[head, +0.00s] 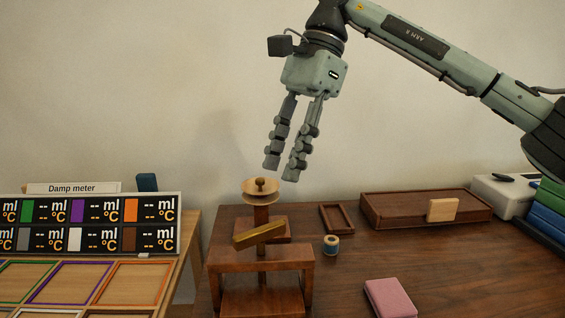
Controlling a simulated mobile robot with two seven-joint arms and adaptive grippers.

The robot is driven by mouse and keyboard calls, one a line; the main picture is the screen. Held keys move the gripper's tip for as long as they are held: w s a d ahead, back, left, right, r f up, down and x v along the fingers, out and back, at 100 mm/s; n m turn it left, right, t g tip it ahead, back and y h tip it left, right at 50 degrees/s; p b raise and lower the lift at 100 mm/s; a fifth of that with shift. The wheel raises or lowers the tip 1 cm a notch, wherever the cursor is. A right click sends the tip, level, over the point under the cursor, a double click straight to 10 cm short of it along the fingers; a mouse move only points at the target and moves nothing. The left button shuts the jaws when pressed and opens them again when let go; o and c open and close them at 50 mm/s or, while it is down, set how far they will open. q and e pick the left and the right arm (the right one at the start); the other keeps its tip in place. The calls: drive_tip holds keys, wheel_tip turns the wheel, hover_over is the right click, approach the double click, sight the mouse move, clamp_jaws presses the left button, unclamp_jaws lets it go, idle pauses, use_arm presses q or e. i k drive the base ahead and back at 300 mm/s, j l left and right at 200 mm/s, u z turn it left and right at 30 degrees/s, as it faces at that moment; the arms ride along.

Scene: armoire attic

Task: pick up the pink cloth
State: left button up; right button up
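The pink cloth (390,297) lies on the dark wooden table at the lower middle right of the head view. It looks like a neatly folded, flat block, and the bottom of the picture slightly crops it. My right gripper (281,171) hangs in the air with its fingers pointing down, above the back of the table and up and left of the cloth. Its two fingers stand apart with a gap between them and nothing in it. My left gripper is not in view.
Below my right gripper is a wooden stand with a round dish (260,190) on top. The table (470,275) right of the cloth is clear.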

sight(387, 298)
drive_tip(key=k, duration=1.5)
